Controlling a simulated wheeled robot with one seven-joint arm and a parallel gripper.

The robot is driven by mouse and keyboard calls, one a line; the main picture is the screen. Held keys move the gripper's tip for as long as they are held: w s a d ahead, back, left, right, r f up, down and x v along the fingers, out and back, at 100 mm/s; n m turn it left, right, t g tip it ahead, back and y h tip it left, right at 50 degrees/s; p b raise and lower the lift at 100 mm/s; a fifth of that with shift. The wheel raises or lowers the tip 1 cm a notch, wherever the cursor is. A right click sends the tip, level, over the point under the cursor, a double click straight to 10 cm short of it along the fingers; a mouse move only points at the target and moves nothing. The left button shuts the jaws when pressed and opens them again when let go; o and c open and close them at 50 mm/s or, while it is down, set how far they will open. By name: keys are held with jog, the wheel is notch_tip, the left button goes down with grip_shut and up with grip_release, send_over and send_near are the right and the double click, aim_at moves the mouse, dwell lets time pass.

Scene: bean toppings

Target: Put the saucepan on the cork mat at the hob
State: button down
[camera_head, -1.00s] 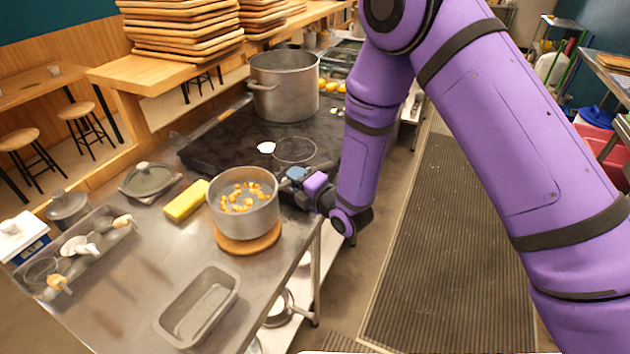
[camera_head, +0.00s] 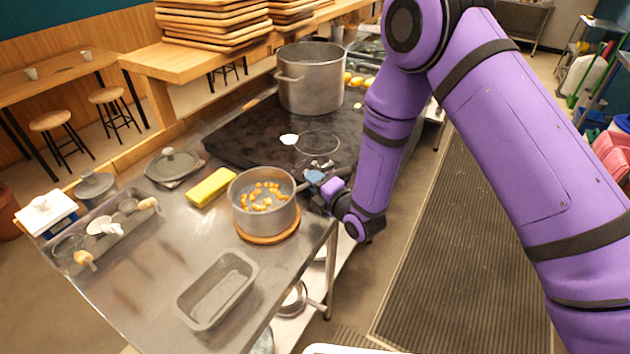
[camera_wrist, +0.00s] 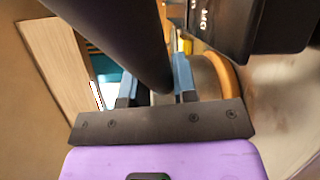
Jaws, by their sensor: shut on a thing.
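The grey saucepan (camera_head: 264,217), with several orange-yellow pieces inside, stands upright over the round cork mat (camera_head: 268,239) on the steel counter beside the hob. Its base looks to be on the mat, with the mat's rim showing along the front; I cannot tell for certain that they touch. My gripper (camera_head: 315,179) is at the pan's right side, shut on its handle, which is mostly hidden by the fingers. In the wrist view the blue-padded fingers (camera_wrist: 155,88) show, with a curved orange-brown edge (camera_wrist: 224,76) beyond them.
A yellow sponge (camera_head: 211,188) lies left of the pan, and an empty loaf tin (camera_head: 217,290) in front. The dark hob (camera_head: 262,135) behind bears a large pot (camera_head: 312,80). A utensil tray (camera_head: 108,232) and a lid (camera_head: 172,166) are further left.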

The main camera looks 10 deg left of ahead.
jog(key=c, duration=0.9)
grip_release()
jog(key=v, duration=1.2)
jog(key=shift+r, duration=0.15)
